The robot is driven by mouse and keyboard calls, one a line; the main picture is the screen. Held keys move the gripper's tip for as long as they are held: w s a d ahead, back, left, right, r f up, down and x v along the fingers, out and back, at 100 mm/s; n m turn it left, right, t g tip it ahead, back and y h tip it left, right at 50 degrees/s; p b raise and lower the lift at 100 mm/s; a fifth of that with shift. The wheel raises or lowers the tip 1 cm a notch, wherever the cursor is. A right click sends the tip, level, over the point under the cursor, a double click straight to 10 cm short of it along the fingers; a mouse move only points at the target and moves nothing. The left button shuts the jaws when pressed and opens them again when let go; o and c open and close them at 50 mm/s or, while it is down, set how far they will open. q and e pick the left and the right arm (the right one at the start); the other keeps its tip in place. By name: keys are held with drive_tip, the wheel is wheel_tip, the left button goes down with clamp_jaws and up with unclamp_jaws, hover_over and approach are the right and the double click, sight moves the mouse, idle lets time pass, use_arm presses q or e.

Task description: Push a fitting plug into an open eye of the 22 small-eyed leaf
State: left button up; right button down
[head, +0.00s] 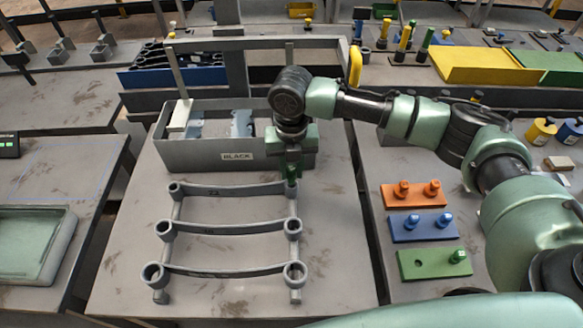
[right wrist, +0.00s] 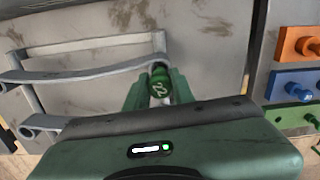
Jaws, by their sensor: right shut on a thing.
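A frame with several curved grey leaves (head: 232,191) lies on the table. The far leaf has small eyes and a number too faint to read surely. Its left eye (head: 175,188) is open. My right gripper (head: 291,174) points down at the far leaf's right end, shut on a green plug (right wrist: 160,84). The plug is between the fingers in the right wrist view, at the end of the leaf (right wrist: 100,73). The eye there is hidden, so I cannot tell whether the plug is in it. My left gripper is not in view.
A grey bin (head: 200,155) marked BLACK stands just behind the frame. At right are an orange block (head: 414,203) and a blue block (head: 407,236) with two plugs each, and a green block (head: 437,267) with one plug and a bare hole. Table front is clear.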

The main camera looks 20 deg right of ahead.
drive_tip(key=shift+f+b, duration=0.3)
drive_tip(key=shift+f, duration=1.05)
drive_tip(key=c, duration=0.6)
unclamp_jaws()
drive_tip(key=shift+c, duration=0.2)
wheel_tip(320, 180, up, 7)
drive_tip(key=p, duration=0.7)
drive_tip(key=shift+p, duration=0.35)
